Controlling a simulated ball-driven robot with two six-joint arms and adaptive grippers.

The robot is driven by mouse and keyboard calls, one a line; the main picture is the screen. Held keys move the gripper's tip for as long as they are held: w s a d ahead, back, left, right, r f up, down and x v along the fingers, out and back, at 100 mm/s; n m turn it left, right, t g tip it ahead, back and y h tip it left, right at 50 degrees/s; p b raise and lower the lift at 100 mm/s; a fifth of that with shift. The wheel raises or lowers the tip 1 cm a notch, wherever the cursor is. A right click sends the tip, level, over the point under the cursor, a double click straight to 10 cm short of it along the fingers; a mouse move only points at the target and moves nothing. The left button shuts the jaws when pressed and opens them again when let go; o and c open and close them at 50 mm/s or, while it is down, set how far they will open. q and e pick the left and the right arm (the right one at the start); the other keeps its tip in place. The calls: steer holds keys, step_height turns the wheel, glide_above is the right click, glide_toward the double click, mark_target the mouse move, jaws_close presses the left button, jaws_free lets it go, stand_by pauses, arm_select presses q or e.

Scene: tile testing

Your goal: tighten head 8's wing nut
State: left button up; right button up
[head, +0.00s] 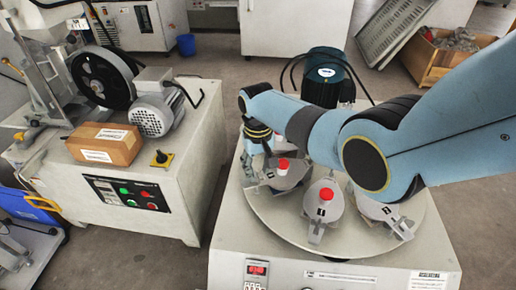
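A round light-grey turntable (286,232) on a machine carries several grey heads around its rim. One head (285,177) with a red cap (283,164) sits at the left. Another head (322,213) with a red cap (326,194) is at the front, and a third (385,212) is partly behind my arm. The head labels are too small to read surely, so I cannot tell which is head 8; its wing nut is not clear. My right gripper (258,152) points down at the turntable's left side, beside the left head. Its fingertips merge with grey parts there. My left gripper is not in view.
A dark motor (324,75) stands behind the turntable. My blue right arm crosses above its right half. A bench at left (190,185) holds a grinding machine (104,75) and a cardboard box (104,144). Floor shows between bench and turntable machine.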

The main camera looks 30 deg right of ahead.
mark_target(258, 176)
step_height(258, 176, up, 9)
steer(key=shift+r, duration=0.2)
stand_by(0.5)
